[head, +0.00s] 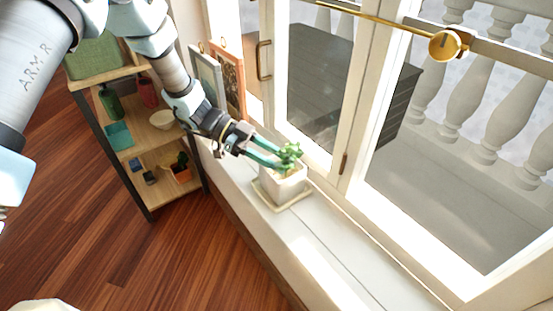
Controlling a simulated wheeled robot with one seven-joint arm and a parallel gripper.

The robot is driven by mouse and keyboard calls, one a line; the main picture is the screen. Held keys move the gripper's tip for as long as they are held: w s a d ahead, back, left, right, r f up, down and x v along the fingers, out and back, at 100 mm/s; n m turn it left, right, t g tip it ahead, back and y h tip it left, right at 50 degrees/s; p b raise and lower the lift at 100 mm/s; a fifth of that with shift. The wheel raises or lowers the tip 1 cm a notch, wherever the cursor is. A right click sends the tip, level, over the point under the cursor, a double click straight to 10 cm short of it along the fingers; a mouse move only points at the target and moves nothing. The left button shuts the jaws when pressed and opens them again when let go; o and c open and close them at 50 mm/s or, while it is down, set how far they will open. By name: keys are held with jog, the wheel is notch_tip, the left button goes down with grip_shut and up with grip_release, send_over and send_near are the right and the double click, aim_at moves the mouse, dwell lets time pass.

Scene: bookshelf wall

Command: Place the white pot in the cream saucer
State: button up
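The white pot (284,187) holds a small green plant (290,153) and is on the windowsill side of the view. The square cream saucer (284,206) lies on the sill under the pot, and its rim shows around the pot's base. The pot looks upright and within the saucer's outline; I cannot tell if it rests fully on it. My gripper (276,161) reaches in from the left, its two teal fingers at the pot's upper edge beside the plant. The fingertips are partly lost against the pot and leaves, so their grip is unclear.
The white windowsill (320,247) is clear in front of the saucer. A window frame with a brass handle (263,60) stands close behind. Framed pictures (228,80) lean at the sill's far end. A wooden shelf (150,134) with several small items stands at left.

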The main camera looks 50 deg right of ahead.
jog(key=b+v, duration=0.1)
jog(key=v, duration=1.1)
